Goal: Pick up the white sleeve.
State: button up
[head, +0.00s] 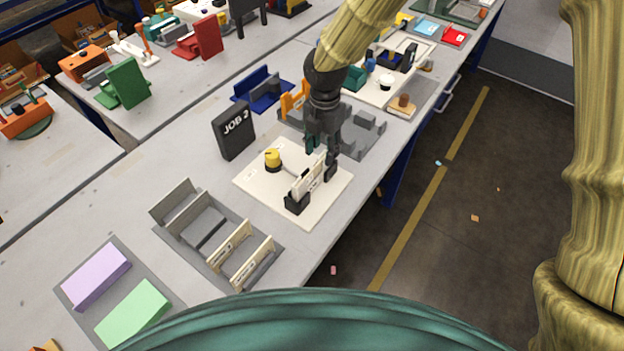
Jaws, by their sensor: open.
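A thin off-white sleeve (306,181) with dark markings stands upright in a black holder (297,204) on a cream board (262,193). Two similar off-white pieces stand in a grey rack (203,236) at lower left: one piece (231,244) and another (254,263). My gripper (321,160) points down at the far end of the sleeve on the board, with its fingers apart. The fingers overlap that end in the picture, and I cannot tell whether they touch it.
A yellow knob (272,158) stands on the board. A black JOB 2 sign (234,132) stands behind it, and a grey fixture (362,136) lies beyond my gripper. Purple (97,275) and green (134,312) blocks lie at lower left. The table edge is to the right.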

aim_at(320, 161)
jog(key=f, duration=0.2)
jog(key=f+p, duration=0.1)
jog(key=shift+s+a+f, duration=0.1)
jog(key=shift+a, duration=0.2)
jog(key=shift+f, duration=0.75)
grip_shut()
